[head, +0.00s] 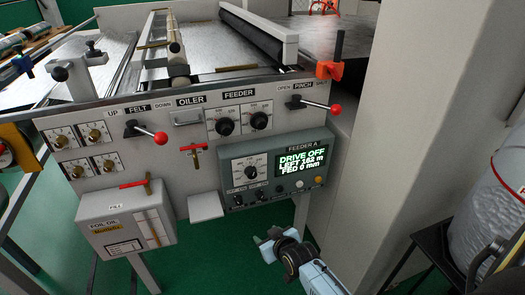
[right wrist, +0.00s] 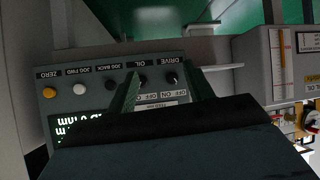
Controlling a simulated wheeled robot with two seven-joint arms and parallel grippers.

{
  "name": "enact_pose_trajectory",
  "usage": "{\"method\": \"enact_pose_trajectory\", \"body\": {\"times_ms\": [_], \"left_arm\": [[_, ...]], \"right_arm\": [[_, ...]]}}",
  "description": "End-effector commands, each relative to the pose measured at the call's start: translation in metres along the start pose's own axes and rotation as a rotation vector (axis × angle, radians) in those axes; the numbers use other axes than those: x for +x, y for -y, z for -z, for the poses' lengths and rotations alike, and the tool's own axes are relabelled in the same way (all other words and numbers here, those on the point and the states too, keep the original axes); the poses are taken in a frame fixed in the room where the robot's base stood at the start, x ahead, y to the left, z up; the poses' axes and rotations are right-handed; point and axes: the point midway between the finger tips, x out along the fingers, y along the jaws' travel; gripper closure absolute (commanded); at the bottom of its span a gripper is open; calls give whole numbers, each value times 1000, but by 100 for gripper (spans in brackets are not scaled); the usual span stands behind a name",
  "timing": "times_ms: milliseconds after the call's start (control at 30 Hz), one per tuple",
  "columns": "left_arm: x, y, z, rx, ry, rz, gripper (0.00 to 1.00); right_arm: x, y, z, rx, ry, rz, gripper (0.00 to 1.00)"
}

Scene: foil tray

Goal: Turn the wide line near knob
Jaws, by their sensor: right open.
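Four brass knobs on small white dial plates form two rows at the left of the grey machine front in the head view: upper left (head: 61,141), upper right (head: 94,135), lower left (head: 77,171) and lower right (head: 109,165). Their labels are too small to read, so I cannot tell which is the wide line near knob. Two black knobs (head: 224,126) (head: 260,120) sit under the FEEDER label. My right gripper (head: 271,237) is open and empty, below the FEEDER A box. The right wrist view shows its fingers (right wrist: 162,95) apart before the box's switches. My left gripper is out of view.
The FEEDER A box (head: 313,205) juts out, with a dial, switches and buttons. Red-balled levers (head: 161,138) (head: 335,109) stick out. A foil oil box (head: 90,212) and a small grey ledge (head: 206,206) project below. A pale column stands right.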

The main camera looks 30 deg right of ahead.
Motion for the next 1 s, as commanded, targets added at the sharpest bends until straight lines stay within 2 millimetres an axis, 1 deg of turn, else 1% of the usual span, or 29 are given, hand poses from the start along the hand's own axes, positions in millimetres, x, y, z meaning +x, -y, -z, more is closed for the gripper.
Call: {"method": "enact_pose_trajectory", "body": {"times_ms": [33, 67, 100, 167, 200, 300, 400, 433, 500, 567, 667, 767, 1000], "left_arm": [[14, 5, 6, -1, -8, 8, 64], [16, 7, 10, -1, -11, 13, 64], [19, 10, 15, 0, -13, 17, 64], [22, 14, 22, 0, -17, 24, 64], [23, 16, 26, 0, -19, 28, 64], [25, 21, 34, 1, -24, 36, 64], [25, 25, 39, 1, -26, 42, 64], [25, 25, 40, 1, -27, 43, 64], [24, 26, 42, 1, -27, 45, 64], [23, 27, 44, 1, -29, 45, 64], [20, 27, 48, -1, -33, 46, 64], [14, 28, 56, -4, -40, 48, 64], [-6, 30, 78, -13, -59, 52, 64]], "right_arm": [[3, -13, 41, 10, -101, -25, 48], [-2, -21, 66, 15, -154, -40, 48], [-10, -32, 95, 21, -220, -58, 48], [-25, -46, 135, 25, -312, -86, 48], [-37, -55, 156, 28, -365, -104, 48], [-67, -72, 197, 29, -475, -141, 48], [-90, -82, 222, 29, -546, -165, 48], [-95, -84, 226, 29, -559, -171, 48], [-102, -88, 234, 29, -580, -179, 48], [-103, -89, 238, 28, -589, -182, 48], [-96, -91, 244, 28, -591, -183, 48], [-83, -94, 253, 28, -592, -183, 48], [-44, -102, 278, 28, -590, -182, 48]]}}
